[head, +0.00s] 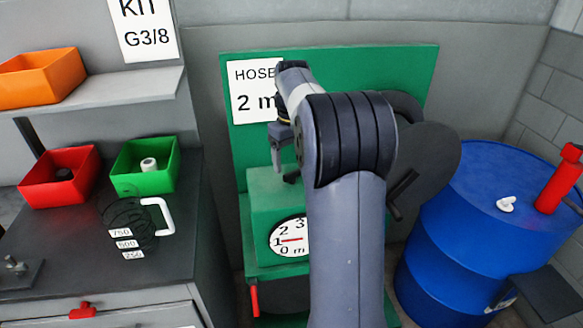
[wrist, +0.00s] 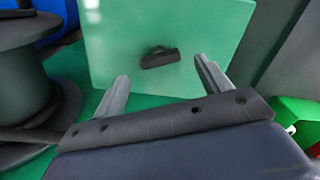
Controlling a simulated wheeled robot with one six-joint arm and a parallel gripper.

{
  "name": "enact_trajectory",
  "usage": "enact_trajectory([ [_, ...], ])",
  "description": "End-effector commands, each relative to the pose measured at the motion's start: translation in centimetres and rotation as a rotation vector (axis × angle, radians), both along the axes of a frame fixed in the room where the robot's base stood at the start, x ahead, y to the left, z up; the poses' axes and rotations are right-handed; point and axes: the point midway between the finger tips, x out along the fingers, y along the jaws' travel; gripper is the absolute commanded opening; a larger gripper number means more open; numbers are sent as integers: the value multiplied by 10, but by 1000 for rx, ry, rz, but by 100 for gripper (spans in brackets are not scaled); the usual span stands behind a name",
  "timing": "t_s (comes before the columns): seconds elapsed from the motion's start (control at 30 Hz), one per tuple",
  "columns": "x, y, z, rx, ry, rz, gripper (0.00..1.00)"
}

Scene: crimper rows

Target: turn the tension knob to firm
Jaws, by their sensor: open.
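The tension knob appears to be the dark bar-shaped knob (wrist: 160,58) on the light green face of a box in the wrist view. Its bar lies nearly level in that picture, slightly tilted. I see no readable marks around it, so its setting cannot be told. My gripper (wrist: 161,82) is open, with one finger to each side of the knob in the picture and nothing between the fingers. In the head view my gripper (head: 284,170) hangs over the green box (head: 262,200); whether it touches the knob cannot be told.
A white dial (head: 284,240) on the green machine has a red pointer near 1. A dark reel (head: 435,165) stands behind my arm, with a blue drum (head: 470,225) to the right. A grey bench (head: 60,265) at left holds red (head: 60,190) and green bins (head: 160,182).

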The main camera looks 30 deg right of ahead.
Motion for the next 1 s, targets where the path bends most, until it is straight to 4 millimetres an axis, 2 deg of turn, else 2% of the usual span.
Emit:
enact_trajectory([
  [0.1, -1, 0, -18, 1, 2, 0, 73],
  [0.23, 0, 0, -31, 0, 1, 0, 73],
  [0.6, 0, 0, -37, 0, -1, 0, 73],
  [1.0, 0, 0, -36, 0, -1, 0, 40],
])
